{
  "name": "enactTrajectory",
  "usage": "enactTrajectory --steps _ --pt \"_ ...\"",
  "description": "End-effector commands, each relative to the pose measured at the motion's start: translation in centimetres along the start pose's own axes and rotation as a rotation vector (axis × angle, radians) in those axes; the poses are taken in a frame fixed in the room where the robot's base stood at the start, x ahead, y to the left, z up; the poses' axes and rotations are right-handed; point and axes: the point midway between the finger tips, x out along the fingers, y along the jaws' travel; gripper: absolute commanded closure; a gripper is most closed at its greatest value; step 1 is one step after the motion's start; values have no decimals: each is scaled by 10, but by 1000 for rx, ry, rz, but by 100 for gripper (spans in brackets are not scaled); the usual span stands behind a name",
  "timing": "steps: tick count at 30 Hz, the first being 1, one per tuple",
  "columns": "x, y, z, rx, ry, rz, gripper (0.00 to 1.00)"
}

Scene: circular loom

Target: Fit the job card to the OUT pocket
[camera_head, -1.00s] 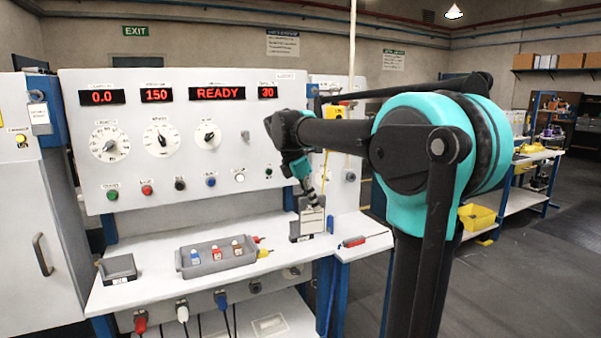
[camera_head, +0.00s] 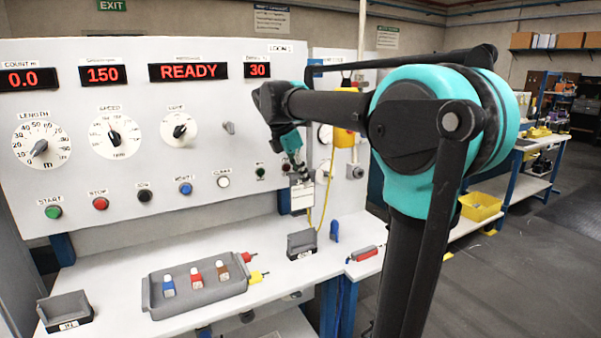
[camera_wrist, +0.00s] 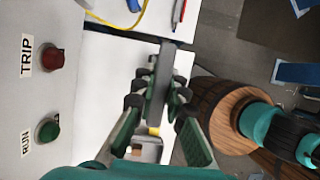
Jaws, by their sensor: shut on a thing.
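The job card (camera_head: 302,197) is a pale card with a clip-like top, hanging roughly upright above the bench. My gripper (camera_head: 298,176) is shut on its upper end. In the wrist view the card (camera_wrist: 161,75) appears edge-on as a grey strip between my fingertips (camera_wrist: 158,92). A dark open pocket (camera_head: 302,244) stands on the bench below the card, apart from it and empty as far as I see. A second dark pocket (camera_head: 66,311) stands at the bench's left end, also empty. Both pocket labels are too small to read surely.
A red tool (camera_head: 366,253) lies right. The control panel (camera_head: 110,160) rises behind. White bench (camera_head: 110,285) is clear between tray and left pocket.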

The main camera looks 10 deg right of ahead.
Motion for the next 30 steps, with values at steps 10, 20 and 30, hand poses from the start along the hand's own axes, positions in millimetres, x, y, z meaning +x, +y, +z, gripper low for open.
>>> enactTrajectory --steps 10,20,30 --pt "20 0 -8 0 0 0 100" --pt "45 0 -19 0 0 0 100" --pt "62 0 -26 0 0 0 100"
